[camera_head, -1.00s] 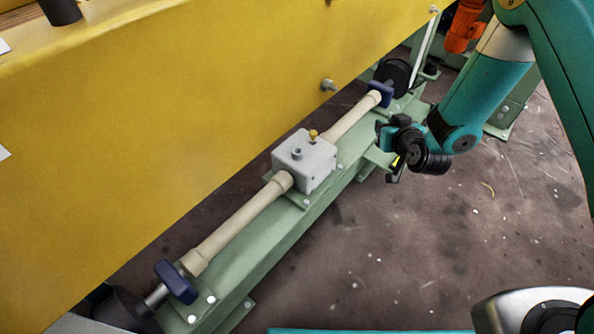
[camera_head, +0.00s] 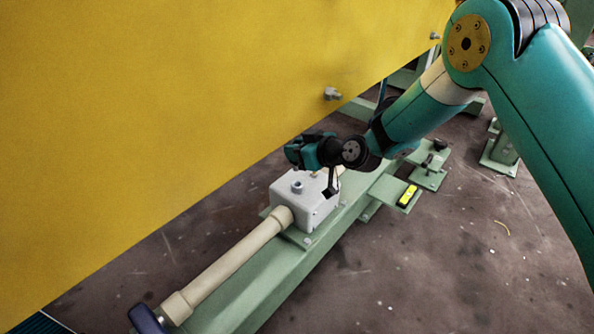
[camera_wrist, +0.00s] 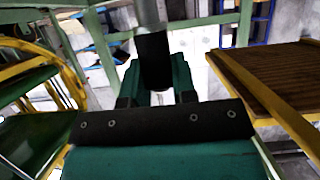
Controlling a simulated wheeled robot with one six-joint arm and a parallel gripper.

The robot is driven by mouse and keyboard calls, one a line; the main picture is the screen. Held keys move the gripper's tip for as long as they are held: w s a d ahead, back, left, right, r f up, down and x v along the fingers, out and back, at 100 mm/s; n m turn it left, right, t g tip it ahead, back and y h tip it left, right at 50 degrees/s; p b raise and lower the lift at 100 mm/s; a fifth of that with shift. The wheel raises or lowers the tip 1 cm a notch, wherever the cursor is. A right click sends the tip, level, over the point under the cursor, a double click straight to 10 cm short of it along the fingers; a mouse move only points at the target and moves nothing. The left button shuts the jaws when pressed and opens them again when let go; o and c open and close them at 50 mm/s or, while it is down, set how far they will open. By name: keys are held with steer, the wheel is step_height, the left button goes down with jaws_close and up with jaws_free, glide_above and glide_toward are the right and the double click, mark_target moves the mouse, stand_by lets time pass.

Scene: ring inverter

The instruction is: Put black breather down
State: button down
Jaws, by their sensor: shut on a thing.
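My gripper (camera_wrist: 155,82) is shut on a dark, block-like thing (camera_wrist: 153,55) that fills the space between its teal fingers in the wrist view. I take this thing to be the black breather; its full shape does not show. In the head view my gripper (camera_head: 306,152) is above and close to the grey box (camera_head: 312,208). A small grey fitting (camera_head: 297,187) stands on the box top. My wrist hides the far part of the box top. Whether the held thing touches the box cannot be told.
A beige pipe (camera_head: 230,258) runs from the box to a blue handle (camera_head: 147,319). A large yellow panel (camera_head: 180,110) rises close by on the left. A yellow-and-black item (camera_head: 408,195) lies on a green bracket. Open floor lies to the right.

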step_height(320, 180, down, 4)
steer(key=shift+f+b, duration=0.15)
steer(key=shift+b, duration=0.85)
steer(key=shift+f, duration=0.1)
steer(key=shift+f, duration=0.15)
steer(key=c, duration=0.9)
jaws_free()
